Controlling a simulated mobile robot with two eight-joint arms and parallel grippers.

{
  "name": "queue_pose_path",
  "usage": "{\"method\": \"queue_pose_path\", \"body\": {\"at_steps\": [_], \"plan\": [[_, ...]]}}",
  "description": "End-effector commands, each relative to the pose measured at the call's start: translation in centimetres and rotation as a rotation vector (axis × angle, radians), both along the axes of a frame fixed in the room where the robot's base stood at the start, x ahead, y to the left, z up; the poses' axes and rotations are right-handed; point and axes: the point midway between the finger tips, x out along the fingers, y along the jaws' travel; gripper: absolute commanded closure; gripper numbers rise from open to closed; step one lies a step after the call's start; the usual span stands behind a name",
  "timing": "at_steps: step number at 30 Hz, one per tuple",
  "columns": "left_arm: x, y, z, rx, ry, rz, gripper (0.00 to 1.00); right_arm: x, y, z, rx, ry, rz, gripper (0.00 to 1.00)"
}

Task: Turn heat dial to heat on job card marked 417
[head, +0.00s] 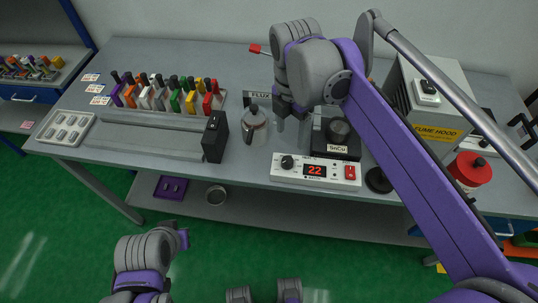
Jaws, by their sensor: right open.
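The heat dial (287,162) is a black round knob at the left end of a white control box (315,173) near the bench's front edge. The box has a red display (315,170) reading 22 and a red switch (350,172). Several small white job cards (94,88) lie at the bench's left; their print is too small to read, so I cannot tell which is marked 417. My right gripper (292,124) is open and empty, pointing down above and behind the dial, apart from it. My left gripper (183,238) is low at the lower left, off the bench; its jaws are unclear.
A black pot unit labelled SnCu (337,138) stands behind the control box. A flux bottle (254,125) and black box (215,137) stand left of it. A fume hood (432,105) and red canister (469,171) stand right. A rack of coloured tools (165,95) is farther left.

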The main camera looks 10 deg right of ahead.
Motion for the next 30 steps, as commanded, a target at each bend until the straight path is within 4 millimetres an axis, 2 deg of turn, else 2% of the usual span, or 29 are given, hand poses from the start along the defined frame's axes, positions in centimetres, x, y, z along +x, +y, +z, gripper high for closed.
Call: {"method": "queue_pose_path", "body": {"at_steps": [3,7,21,25,30], "plan": [[0.0,0.0,-0.2,0.000,0.001,0.000,1.00,0.4,0.4,0.1,-0.002,0.020,0.082,0.29],[-0.1,0.0,-0.3,0.000,0.001,0.000,1.00,0.5,0.4,-0.7,-0.003,0.026,0.103,0.29],[-0.2,0.0,-1.2,0.000,0.004,0.000,1.00,0.1,0.0,-8.8,-0.002,0.024,0.099,0.29],[-0.2,0.0,-1.3,0.000,0.005,0.000,1.00,0.0,-0.1,-10.0,-0.001,0.023,0.099,0.29],[-0.2,0.0,-1.4,0.000,0.005,0.000,1.00,0.0,-0.1,-10.6,-0.001,0.023,0.099,0.29]]}}
